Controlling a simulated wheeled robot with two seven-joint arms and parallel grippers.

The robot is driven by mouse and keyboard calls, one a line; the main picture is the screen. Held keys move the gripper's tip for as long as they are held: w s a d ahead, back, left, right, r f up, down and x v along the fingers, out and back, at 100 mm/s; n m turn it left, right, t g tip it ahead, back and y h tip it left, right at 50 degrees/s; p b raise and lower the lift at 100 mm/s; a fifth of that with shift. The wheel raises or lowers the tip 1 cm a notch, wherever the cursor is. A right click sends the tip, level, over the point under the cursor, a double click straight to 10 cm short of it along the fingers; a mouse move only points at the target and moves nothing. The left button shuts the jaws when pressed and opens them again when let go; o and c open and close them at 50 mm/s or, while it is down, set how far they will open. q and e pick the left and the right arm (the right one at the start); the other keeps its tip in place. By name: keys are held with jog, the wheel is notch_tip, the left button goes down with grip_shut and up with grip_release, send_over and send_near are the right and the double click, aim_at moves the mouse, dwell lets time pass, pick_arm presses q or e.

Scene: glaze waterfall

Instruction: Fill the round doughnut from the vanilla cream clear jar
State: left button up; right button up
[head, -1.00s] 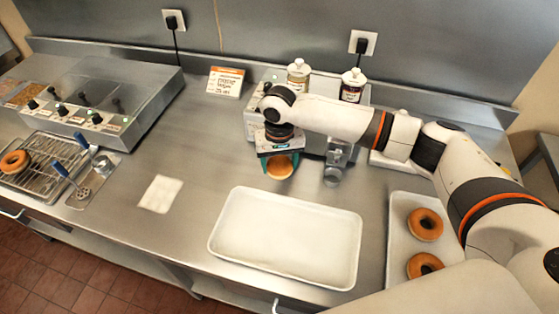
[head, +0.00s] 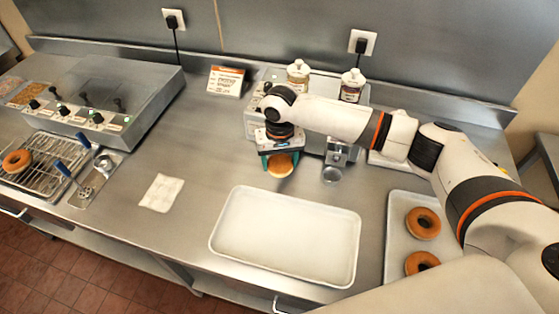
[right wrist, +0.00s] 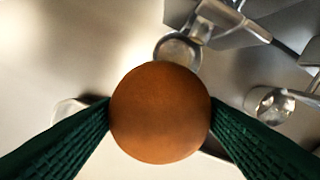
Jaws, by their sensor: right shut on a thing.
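My right gripper (head: 280,160) is shut on the round doughnut (head: 280,166), a brown bun without a hole, in front of the metal filling machine (head: 254,122). In the right wrist view the round doughnut (right wrist: 160,112) sits between the two green fingers, with metal nozzle parts (right wrist: 178,50) just beyond it. I cannot tell whether the doughnut touches a nozzle. Two jars stand on the machine: one with pale contents (head: 298,75) on the left, one with a dark label or contents (head: 352,86) on the right. My left gripper is not in view.
An empty white tray (head: 225,240) lies in front of the machine. A tray at right (head: 397,240) holds two ring doughnuts (head: 423,223). At left are a wire rack (head: 40,172) with a ring doughnut, a glass-covered unit (head: 115,85) and a paper napkin (head: 161,193). A sign card (head: 225,81) stands behind.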

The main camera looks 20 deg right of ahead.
jog(key=shift+w+d, duration=0.5)
jog(key=shift+w, duration=0.2)
jog(key=shift+w+d, duration=0.5)
jog(key=shift+w, duration=0.2)
dwell(1.2)
dwell(1.1)
jog(key=shift+s+a+r+p, duration=0.1)
jog(key=shift+s+a+p, duration=0.35)
jog(key=shift+p, duration=0.35)
jog(key=shift+s, duration=0.2)
dwell(0.6)
jog(key=shift+s+a+p, duration=0.3)
jog(key=shift+s+p, duration=0.15)
jog(key=shift+p, duration=0.5)
jog(key=shift+s+a+p, duration=0.65)
jog(key=shift+s+p, duration=0.3)
jog(key=shift+p, duration=0.3)
jog(key=shift+s+a, duration=0.2)
jog(key=shift+s, duration=0.1)
jog(key=shift+p, duration=0.35)
